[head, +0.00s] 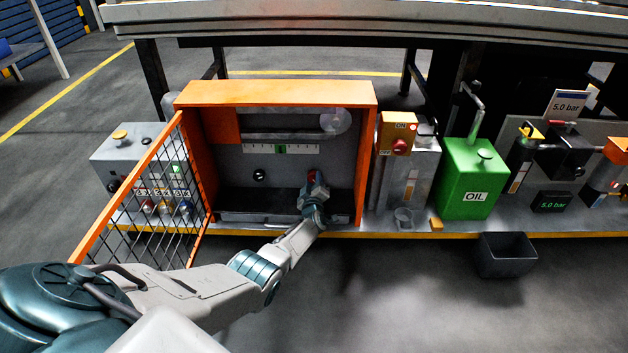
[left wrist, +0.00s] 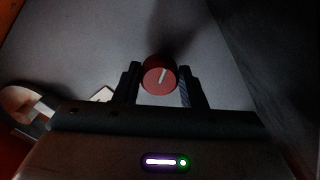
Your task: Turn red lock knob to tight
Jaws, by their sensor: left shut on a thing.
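The red lock knob (left wrist: 160,76) is round with a pale line on its face, tilted a little right of upright in the left wrist view. My left gripper (left wrist: 161,88) has a finger on each side of the knob and is shut on it. In the head view my left gripper (head: 314,188) reaches into the orange cabinet (head: 275,94) at its lower right. It mostly hides the knob there. The tight mark cannot be made out. My right gripper is not in view.
The cabinet's mesh door (head: 190,232) stands open to the left, beside my left arm. A scale strip (head: 281,149) with a green zone is above my gripper.

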